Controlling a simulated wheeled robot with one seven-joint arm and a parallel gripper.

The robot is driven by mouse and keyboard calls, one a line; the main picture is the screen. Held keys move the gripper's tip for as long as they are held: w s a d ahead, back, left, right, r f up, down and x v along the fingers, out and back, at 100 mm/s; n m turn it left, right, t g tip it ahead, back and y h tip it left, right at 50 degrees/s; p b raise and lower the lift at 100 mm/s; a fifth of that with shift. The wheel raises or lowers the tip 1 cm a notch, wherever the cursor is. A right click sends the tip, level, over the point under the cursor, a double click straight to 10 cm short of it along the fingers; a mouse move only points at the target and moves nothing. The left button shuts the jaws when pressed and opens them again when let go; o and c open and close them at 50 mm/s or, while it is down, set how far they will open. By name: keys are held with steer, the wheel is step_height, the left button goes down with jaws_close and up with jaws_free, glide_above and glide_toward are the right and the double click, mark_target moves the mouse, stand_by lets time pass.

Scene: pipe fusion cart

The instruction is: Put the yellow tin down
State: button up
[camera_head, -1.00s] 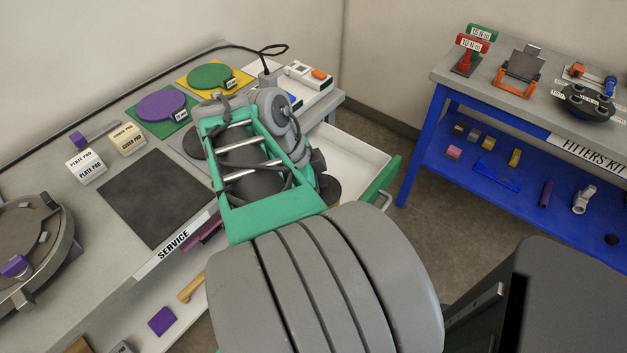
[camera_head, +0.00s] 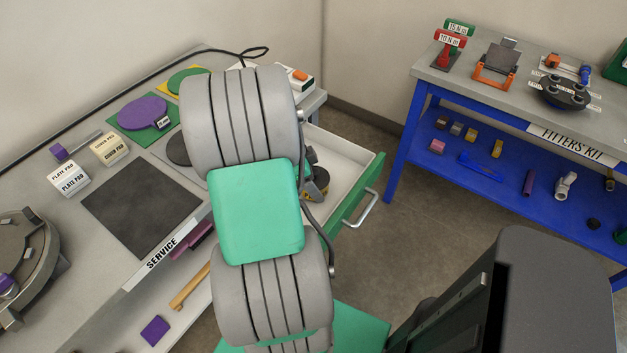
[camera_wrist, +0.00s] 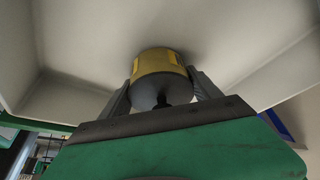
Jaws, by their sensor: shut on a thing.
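The yellow tin (camera_wrist: 158,62) is between the two fingers of my gripper (camera_wrist: 161,82) in the wrist view. The gripper is shut on it, and the tin's dark grey round end faces the camera. White walls and a white floor of the open drawer (camera_head: 345,155) surround the tin in the wrist view. I cannot tell whether the tin touches the drawer floor. In the head view my arm covers most of the gripper, and only a small dark and yellow part shows at the drawer's left side.
The drawer's green front (camera_head: 362,205) with its handle stands out over the floor. The service bench (camera_head: 70,215) holds a dark mat (camera_head: 142,205), purple and green discs and labelled pad boxes. A blue fitters' kit table (camera_head: 400,150) stands at the right. The drawer's visible right part is clear.

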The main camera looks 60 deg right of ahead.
steer(key=shift+f, duration=0.1)
steer(key=shift+f+b, duration=0.15)
steer(key=shift+b, duration=0.15)
steer(key=o, duration=1.6)
steer(key=shift+c, duration=0.2)
steer(key=shift+r+p, duration=0.45)
steer(key=v, duration=1.1)
steer(key=shift+w+r, duration=0.15)
steer(key=shift+r, duration=0.1)
steer(key=shift+a, duration=0.15)
